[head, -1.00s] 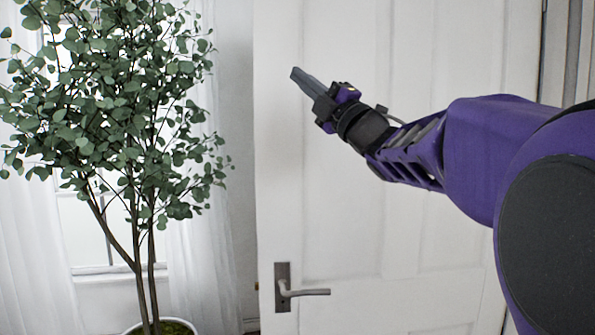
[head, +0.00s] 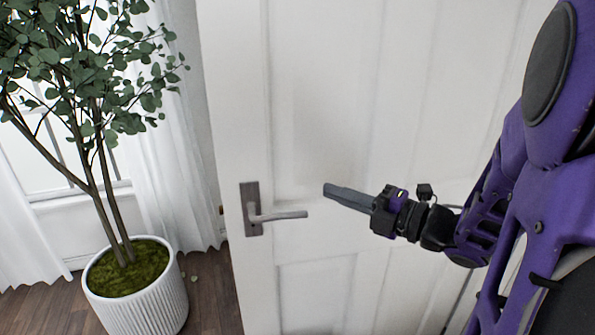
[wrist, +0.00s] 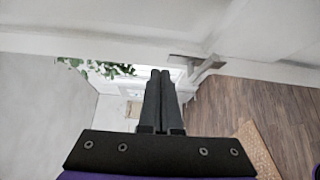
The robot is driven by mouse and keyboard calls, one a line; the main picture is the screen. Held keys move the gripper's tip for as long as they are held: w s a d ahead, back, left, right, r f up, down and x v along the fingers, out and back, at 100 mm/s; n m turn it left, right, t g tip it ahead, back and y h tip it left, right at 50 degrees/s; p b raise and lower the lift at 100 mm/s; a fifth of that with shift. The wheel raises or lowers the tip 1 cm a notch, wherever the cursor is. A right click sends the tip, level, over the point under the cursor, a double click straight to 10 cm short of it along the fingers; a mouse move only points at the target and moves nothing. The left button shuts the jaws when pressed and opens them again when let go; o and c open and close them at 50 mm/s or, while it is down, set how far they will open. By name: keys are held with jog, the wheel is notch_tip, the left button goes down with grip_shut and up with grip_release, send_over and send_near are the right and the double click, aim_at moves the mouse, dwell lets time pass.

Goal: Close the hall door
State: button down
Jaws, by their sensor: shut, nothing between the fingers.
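The hall door (head: 320,110) is a white panelled door that fills the middle of the head view. Its grey lever handle (head: 275,216) sits on a dark plate near the door's left edge. My gripper (head: 327,190) is shut and empty, with its fingers pointing left, just right of the handle's free end in the picture. I cannot tell whether the fingertips touch the door. In the wrist view my shut fingers (wrist: 160,75) point toward the door's edge, and the handle (wrist: 205,68) shows just right of the fingertips.
A leafy tree in a white ribbed pot (head: 150,298) stands left of the door, before a curtained window (head: 70,165). Wooden floor (head: 208,290) shows between pot and door. In the wrist view a brown mat (wrist: 257,150) lies on the floor.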

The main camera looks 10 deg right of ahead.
jog(key=s+f, duration=0.2)
send_near(274, 175)
jog(key=shift+y, duration=0.3)
jog(key=x, duration=0.5)
jog(key=shift+s+a+f, duration=0.15)
jog(key=shift+s+a, duration=0.1)
jog(key=shift+s, duration=0.1)
jog(key=shift+w, duration=0.75)
jog(key=shift+w, duration=0.1)
